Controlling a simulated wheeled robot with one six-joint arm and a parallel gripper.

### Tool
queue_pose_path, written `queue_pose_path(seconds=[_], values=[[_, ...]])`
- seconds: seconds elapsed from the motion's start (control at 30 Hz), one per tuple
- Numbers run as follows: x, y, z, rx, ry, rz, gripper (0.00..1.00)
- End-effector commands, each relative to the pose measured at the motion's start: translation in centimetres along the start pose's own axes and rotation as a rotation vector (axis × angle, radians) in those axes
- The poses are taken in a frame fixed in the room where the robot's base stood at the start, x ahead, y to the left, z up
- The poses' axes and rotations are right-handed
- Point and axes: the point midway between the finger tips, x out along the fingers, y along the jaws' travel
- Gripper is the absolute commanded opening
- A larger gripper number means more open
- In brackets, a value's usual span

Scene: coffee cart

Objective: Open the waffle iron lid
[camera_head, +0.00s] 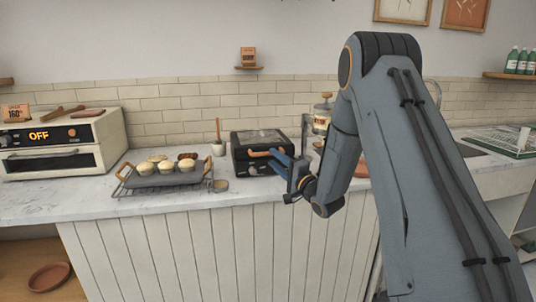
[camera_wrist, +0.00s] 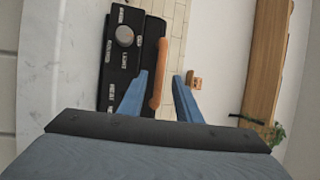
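The black waffle iron (camera_head: 250,161) stands on the counter with its lid down. Its orange handle (camera_head: 258,153) runs along the front and also shows in the wrist view (camera_wrist: 160,72). My gripper (camera_head: 268,159) has blue fingers and is at the front of the iron, at the handle. In the wrist view my gripper (camera_wrist: 161,76) is open, with the handle between its two fingers and small gaps visible beside it. The iron's grey knob (camera_wrist: 124,36) and labelled control panel lie to the left there. My arm hides part of the iron's right side.
A tray of muffins (camera_head: 150,180) stands left of the iron, with a small cup (camera_head: 218,148) behind and a small round dish (camera_head: 219,185) between. A toaster oven (camera_head: 60,160) is at far left. A jar dispenser (camera_head: 322,120) stands close on the right. The wall is behind.

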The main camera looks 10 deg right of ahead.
Motion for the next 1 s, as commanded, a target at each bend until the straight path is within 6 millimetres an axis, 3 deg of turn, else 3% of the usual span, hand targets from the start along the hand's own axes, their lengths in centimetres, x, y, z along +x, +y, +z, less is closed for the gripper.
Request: queue_pose_path(seconds=[0.3,0.67,0.87,1.0], values=[[4.2,0.0,0.1,0.000,0.000,0.001,0.31],[4.9,0.0,0.0,-0.001,0.001,0.002,0.31],[4.8,0.1,0.0,-0.001,0.001,0.002,0.01],[4.8,0.1,0.0,-0.001,0.001,0.002,0.00]])
